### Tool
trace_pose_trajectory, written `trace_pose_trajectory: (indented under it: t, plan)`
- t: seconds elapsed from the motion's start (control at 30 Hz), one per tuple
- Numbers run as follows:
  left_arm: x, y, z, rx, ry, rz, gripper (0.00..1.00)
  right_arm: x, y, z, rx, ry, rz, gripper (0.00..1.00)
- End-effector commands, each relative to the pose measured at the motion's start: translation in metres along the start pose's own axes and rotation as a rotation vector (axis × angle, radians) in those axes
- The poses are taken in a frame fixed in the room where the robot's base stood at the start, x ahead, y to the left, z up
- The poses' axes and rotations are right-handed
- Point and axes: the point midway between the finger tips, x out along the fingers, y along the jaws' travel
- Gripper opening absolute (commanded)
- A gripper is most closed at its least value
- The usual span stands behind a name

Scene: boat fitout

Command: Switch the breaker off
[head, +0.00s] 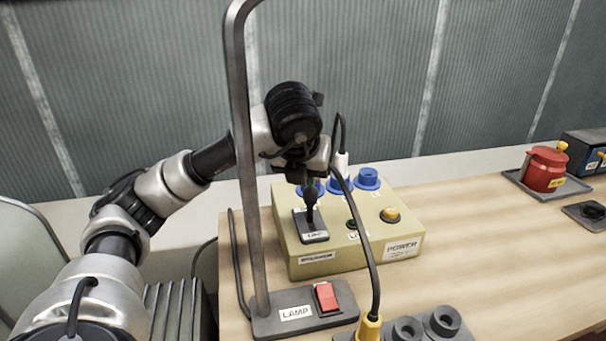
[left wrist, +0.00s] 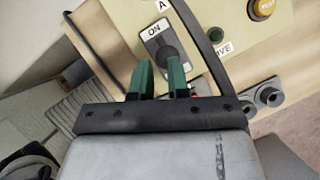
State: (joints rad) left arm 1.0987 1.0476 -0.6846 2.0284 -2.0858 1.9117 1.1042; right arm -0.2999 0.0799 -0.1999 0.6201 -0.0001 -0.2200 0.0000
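The breaker is a dark plate (head: 315,235) with a lever on the top of a beige box (head: 345,258). In the left wrist view the plate (left wrist: 154,33) bears a label reading ON at one end, and the dark lever knob (left wrist: 168,55) shows just beyond the fingertips. My left gripper (head: 309,182) is above the breaker, pointing down. Its two green fingers (left wrist: 161,75) stand apart with a gap between them. Whether a finger touches the lever cannot be told. My right gripper is not in view.
Blue sockets (head: 367,178), a yellow button (head: 390,215) and a cable with a yellow plug (head: 368,328) are close by. A grey lamp post (head: 246,150) with a red switch (head: 327,297) stands in front. A red pot-like object (head: 545,170) is far right. The bench's right middle is clear.

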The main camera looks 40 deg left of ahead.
Motion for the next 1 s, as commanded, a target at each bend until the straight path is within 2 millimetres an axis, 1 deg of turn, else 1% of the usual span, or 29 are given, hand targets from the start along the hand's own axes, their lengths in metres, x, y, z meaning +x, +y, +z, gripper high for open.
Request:
trace_pose_trajectory:
  t: [0.03, 0.1, 0.2, 0.33, 0.4, 0.5, 0.63, 0.77, 0.9, 1.0]
  plan:
    - [-0.007, 0.006, 0.017, 0.033, 0.062, 0.005, 0.09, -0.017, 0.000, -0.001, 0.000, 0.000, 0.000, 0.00]
    - [-0.006, 0.015, 0.036, 0.114, 0.177, -0.005, 0.00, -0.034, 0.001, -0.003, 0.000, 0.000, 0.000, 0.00]
    - [-0.006, 0.030, 0.060, 0.239, 0.342, -0.070, 0.00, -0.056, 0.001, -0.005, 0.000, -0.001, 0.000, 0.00]
    - [-0.007, 0.049, 0.086, 0.386, 0.513, -0.225, 0.00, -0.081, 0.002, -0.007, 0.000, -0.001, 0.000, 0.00]
    - [-0.008, 0.058, 0.095, 0.446, 0.570, -0.316, 0.00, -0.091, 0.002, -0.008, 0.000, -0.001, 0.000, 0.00]
    - [-0.009, 0.068, 0.104, 0.509, 0.611, -0.430, 0.00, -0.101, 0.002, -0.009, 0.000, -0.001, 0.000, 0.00]
    - [-0.008, 0.075, 0.109, 0.554, 0.628, -0.518, 0.00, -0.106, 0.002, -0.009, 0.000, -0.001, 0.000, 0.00]
    - [-0.003, 0.075, 0.106, 0.567, 0.632, -0.540, 0.00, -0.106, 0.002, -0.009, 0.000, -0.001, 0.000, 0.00]
    - [0.011, 0.070, 0.092, 0.568, 0.634, -0.538, 0.00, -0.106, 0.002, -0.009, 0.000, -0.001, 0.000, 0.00]
    - [0.024, 0.064, 0.079, 0.568, 0.636, -0.537, 0.00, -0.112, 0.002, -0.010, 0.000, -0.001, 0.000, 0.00]
